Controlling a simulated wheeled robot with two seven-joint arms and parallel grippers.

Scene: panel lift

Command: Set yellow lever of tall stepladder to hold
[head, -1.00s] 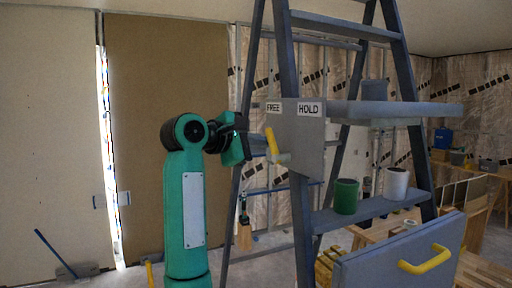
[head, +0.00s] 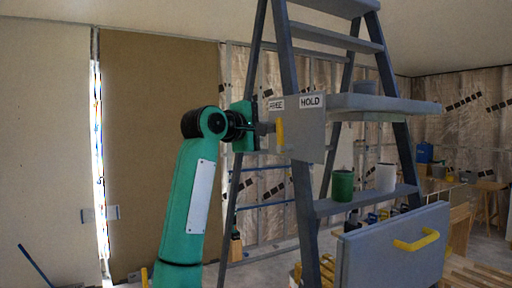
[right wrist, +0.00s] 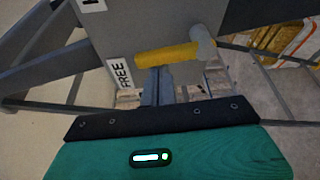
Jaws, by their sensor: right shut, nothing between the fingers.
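The yellow lever (head: 280,132) is on a grey plate (head: 310,145) on the side of the tall stepladder (head: 289,62). It stands roughly upright from its pivot, its free end nearer the FREE label (head: 276,105) than the HOLD label (head: 311,101). The lever (right wrist: 167,55) also crosses the right wrist view, with FREE (right wrist: 122,72) to its left. My right gripper (head: 266,128) is shut and empty, close beside the lever on its FREE side. In the wrist view its fingertips (right wrist: 158,72) are at the lever's edge; I cannot tell whether they touch. My left gripper is out of view.
A green can (head: 342,186) and a white can (head: 387,177) stand on a lower ladder shelf. A grey panel with a yellow handle (head: 416,241) is in front at the lower right. A brown board (head: 160,130) leans at the left wall.

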